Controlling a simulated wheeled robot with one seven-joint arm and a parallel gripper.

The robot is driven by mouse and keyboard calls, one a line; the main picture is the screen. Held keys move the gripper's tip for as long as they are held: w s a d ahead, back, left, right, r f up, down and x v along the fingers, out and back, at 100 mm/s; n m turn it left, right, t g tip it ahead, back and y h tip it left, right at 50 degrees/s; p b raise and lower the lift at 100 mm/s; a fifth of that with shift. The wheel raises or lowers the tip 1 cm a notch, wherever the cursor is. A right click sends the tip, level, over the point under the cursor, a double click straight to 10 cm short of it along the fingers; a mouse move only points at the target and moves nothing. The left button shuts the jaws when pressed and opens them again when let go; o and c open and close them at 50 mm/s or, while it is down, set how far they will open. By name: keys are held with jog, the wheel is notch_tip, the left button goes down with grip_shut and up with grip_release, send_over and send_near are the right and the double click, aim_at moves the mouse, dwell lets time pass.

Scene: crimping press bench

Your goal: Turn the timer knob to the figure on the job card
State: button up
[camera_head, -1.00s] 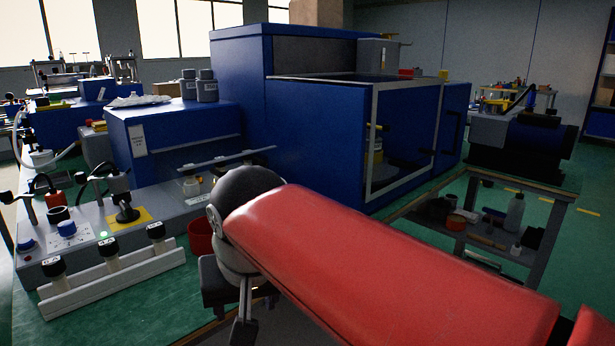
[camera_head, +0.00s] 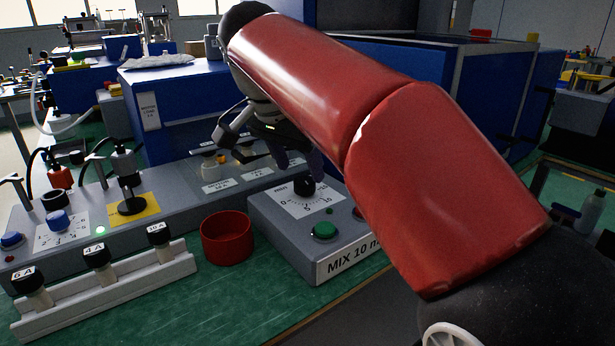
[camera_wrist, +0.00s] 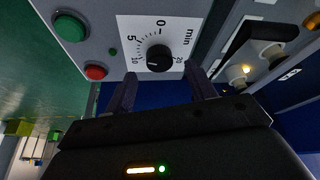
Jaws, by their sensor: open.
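The black timer knob (camera_head: 304,186) sits on a white dial with figures and "min", on top of a grey box (camera_head: 272,222). In the wrist view, the knob (camera_wrist: 159,57) is upper centre; its pointer is too small to read surely. The job card (camera_head: 346,262) on the box's front reads "MIX 10" and then part of a word; my arm covers its right end. My gripper (camera_head: 298,160) is above the back of the dial, fingers down. In the wrist view my open gripper (camera_wrist: 163,88) has one finger either side below the knob, apart from it, with nothing between.
The box also has a green button (camera_head: 324,231) and a red button (camera_wrist: 95,72). A red cup (camera_head: 227,238) stands left of it. A blue cabinet (camera_head: 175,100) stands behind.

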aim_at(305, 180)
jog(key=shift+x, duration=1.7)
jog(key=shift+c, duration=0.4)
jog(key=c, duration=0.9)
